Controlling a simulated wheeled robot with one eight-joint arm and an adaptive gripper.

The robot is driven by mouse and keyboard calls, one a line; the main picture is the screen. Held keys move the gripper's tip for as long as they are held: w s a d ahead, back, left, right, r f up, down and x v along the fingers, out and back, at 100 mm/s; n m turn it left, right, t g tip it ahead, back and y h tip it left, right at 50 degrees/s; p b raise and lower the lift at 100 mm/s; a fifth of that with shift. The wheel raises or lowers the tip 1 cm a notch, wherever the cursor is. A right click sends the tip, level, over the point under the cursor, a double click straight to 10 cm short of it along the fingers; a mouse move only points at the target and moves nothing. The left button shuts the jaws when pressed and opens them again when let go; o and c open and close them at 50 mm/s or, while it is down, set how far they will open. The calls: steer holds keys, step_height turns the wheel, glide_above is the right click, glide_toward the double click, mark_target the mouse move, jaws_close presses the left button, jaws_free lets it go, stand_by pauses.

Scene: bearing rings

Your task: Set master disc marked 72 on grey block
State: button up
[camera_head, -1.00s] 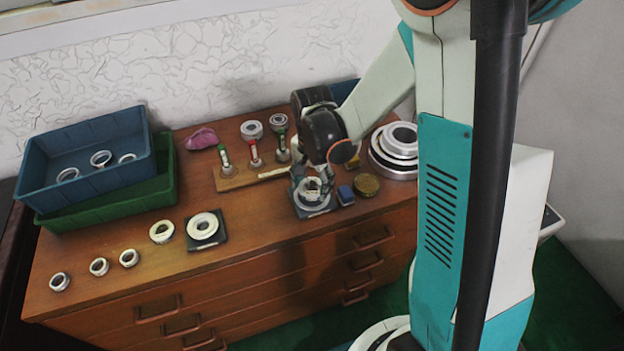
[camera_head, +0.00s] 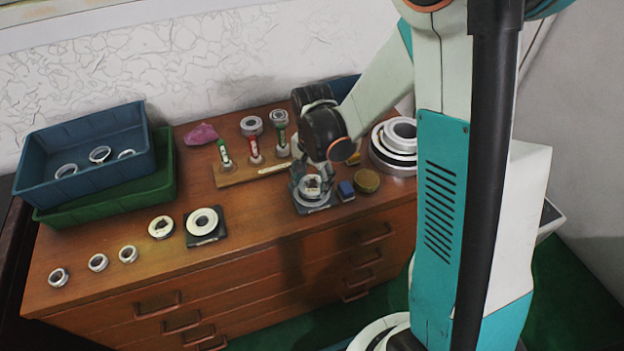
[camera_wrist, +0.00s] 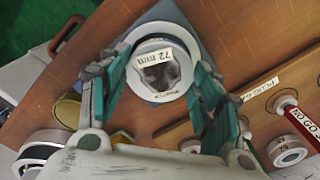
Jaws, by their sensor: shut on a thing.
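The master disc, a pale metal ring with a "72 mm" label, shows in the wrist view (camera_wrist: 160,88) between my teal fingers. My gripper (camera_wrist: 160,70) is shut on it. A wider pale ring shows around and under the disc, on the grey block (camera_wrist: 196,22). In the head view the disc (camera_head: 312,185) is over the grey block (camera_head: 318,209), with my gripper (camera_head: 311,178) around it. Whether the disc touches what is below it cannot be told.
A blue box (camera_head: 345,190) and a brass round piece (camera_head: 366,181) are close on the right, before stacked discs (camera_head: 400,132). Behind is a wooden gauge rack (camera_head: 232,181). Another ring (camera_head: 203,221) lies on a dark plate to the left, near several small rings.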

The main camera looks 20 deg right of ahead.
steer(key=shift+f+b, duration=0.6)
steer(key=shift+f, duration=0.25)
steer(key=o, duration=1.6)
steer(key=shift+c, duration=0.2)
steer(key=shift+r, duration=0.15)
step_height(320, 180, up, 12)
